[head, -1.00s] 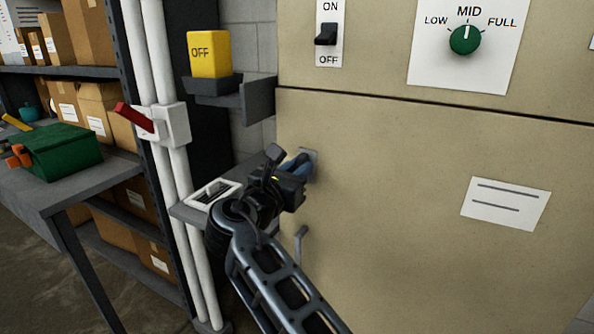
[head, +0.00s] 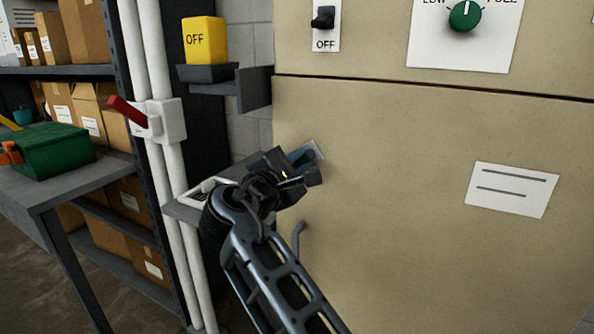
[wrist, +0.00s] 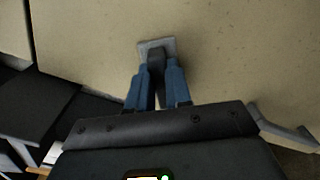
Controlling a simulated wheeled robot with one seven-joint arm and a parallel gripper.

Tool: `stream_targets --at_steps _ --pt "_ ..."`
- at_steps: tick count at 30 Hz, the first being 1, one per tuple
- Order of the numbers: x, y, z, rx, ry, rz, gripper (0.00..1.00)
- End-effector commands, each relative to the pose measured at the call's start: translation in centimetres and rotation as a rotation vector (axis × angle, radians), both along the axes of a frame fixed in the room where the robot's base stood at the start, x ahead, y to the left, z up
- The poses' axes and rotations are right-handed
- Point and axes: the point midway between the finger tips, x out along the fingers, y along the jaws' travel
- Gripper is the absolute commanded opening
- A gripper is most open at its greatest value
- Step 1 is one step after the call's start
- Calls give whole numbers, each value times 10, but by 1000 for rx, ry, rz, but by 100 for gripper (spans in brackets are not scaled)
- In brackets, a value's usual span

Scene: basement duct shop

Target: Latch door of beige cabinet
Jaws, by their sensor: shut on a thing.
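The beige cabinet (head: 400,50) has a large lower door (head: 420,240) that looks closed, with a thin dark seam above it. A small latch with a light grey plate (wrist: 170,43) and a dark grey lever (wrist: 156,68) sits near the door's left edge. The plate also shows in the head view (head: 318,149), partly hidden by my gripper. My gripper (wrist: 157,85) is shut on the lever, one blue finger on each side. In the head view my gripper (head: 304,165) is against the door. A grey bent handle (head: 299,238) sticks out below the latch.
A yellow OFF block (head: 205,40) stands on a grey bracket left of the cabinet. A red lever (head: 128,111) is on white pipes. A green toolbox (head: 50,150) lies on a grey bench. A small shelf (head: 185,208) is close left of my gripper.

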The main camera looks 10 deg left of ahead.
Motion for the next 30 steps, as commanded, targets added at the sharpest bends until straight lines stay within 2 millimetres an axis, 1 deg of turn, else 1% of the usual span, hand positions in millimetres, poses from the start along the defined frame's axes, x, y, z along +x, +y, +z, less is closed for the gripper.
stream_targets --at_steps 1,9,15,22,30 --pt "0 0 -5 41 -15 0 0" --pt "0 -1 -7 276 -100 0 0" --pt "0 -2 -8 419 -151 0 0" --pt "-1 -2 -8 532 -192 0 0" --pt "-1 -2 -7 591 -213 -2 0"
